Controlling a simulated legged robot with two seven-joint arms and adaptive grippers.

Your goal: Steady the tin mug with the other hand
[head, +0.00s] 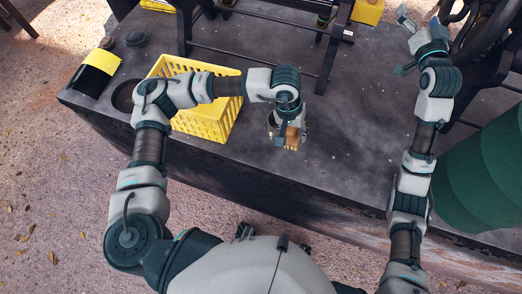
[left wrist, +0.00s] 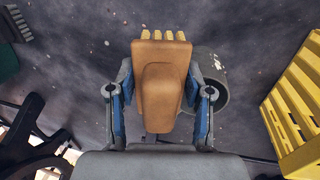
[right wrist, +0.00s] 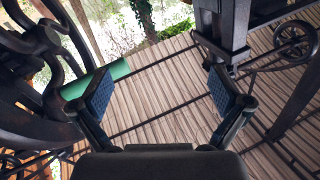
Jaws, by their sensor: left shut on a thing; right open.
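My left gripper (head: 290,130) is shut on a brown wooden brush (head: 292,137) with yellow bristles, held over the dark tabletop. In the left wrist view the brush (left wrist: 160,85) sits between both fingers, bristles pointing away. The grey tin mug (left wrist: 213,88) shows just right of the brush there, partly hidden by brush and finger. In the head view only a bit of the mug (head: 271,119) shows beside the left gripper. I cannot tell whether brush and mug touch. My right gripper (head: 412,42) is open and empty at the far right of the table, well away from the mug.
A yellow crate (head: 225,125) stands left of the mug, under my left arm. A dark metal frame (head: 325,60) stands behind. A green drum (head: 485,175) and black ironwork (head: 490,50) are at the right. The tabletop between mug and right arm is clear.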

